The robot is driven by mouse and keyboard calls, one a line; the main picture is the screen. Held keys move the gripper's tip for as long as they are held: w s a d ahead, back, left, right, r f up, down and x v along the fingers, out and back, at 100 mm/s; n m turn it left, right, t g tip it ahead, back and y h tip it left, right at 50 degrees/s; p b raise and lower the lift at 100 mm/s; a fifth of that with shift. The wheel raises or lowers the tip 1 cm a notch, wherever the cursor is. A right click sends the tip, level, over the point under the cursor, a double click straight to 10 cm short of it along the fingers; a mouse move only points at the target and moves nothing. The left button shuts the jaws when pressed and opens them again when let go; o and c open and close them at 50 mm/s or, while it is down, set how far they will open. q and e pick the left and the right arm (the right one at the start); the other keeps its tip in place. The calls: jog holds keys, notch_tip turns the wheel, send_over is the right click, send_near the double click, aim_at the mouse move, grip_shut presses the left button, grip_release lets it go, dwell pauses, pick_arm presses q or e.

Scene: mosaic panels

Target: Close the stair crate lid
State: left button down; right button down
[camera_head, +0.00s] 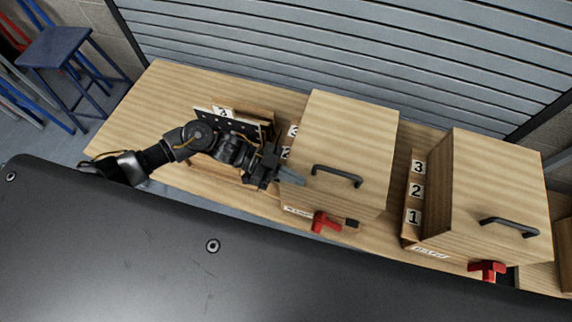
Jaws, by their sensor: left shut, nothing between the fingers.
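Two wooden crates with pale board lids stand on the wooden bench: a middle one with its lid (348,135) and dark handle (338,175), and a right one with its lid (500,180) and handle (509,226). Their front labels are too small to read surely, so I cannot tell which is the stair crate, nor whether either lid is fully down. My left gripper (291,175) is shut and empty at the left edge of the middle lid; whether it touches is unclear. My right gripper is not in view.
Red latches (325,221) (488,269) sit at the crate fronts. Number tiles (416,190) stand beside the right crate. A dark-faced wooden unit (240,122) is partly hidden behind my left arm. A slatted wall (370,50) closes the back; a blue stool (55,48) stands at left.

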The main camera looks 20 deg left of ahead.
pick_arm(q)
jog(key=shift+s+f, duration=0.3)
jog(key=shift+f, duration=0.1)
jog(key=shift+s+a+f, duration=0.1)
jog(key=shift+f, duration=0.05)
jog(key=shift+s+f, duration=0.1)
jog(key=r+p, duration=0.2)
jog(key=r, duration=0.1)
jog(key=r+p, duration=0.1)
jog(key=p, duration=0.1)
jog(key=shift+w+r, duration=0.25)
jog(key=shift+r, duration=0.05)
jog(key=s+b+v, duration=0.1)
jog(key=b+v, duration=0.1)
jog(key=v, duration=0.8)
jog(key=shift+w+r+b, duration=0.3)
jog(key=shift+w, duration=0.15)
